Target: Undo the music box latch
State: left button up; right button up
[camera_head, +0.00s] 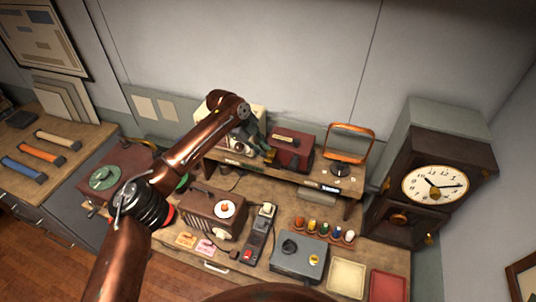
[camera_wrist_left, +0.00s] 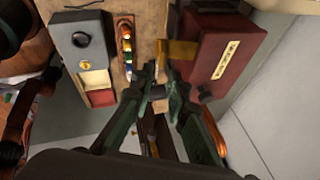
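The music box appears to be the dark red box (camera_head: 291,149) on the raised shelf, with its label facing front. In the left wrist view the red box (camera_wrist_left: 225,50) lies at upper right, with a pale label plate. A brass piece (camera_wrist_left: 178,52) sticks out at its left side; I cannot tell whether it is the latch. My left gripper (camera_head: 266,153) is at the box's left end, small and partly hidden in the head view. In the wrist view its dark green fingers (camera_wrist_left: 161,72) are apart with a narrow gap, just short of the brass piece. My right gripper is not in view.
An orange-framed stand (camera_head: 350,132) is right of the box. On the bench below are a brown radio (camera_head: 212,212), a grey box (camera_head: 299,262), a row of coloured knobs (camera_head: 323,230) and two trays. A tall clock (camera_head: 432,184) stands at right.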

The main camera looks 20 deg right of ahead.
pick_arm(q)
jog(key=v, duration=0.7)
dwell(0.6)
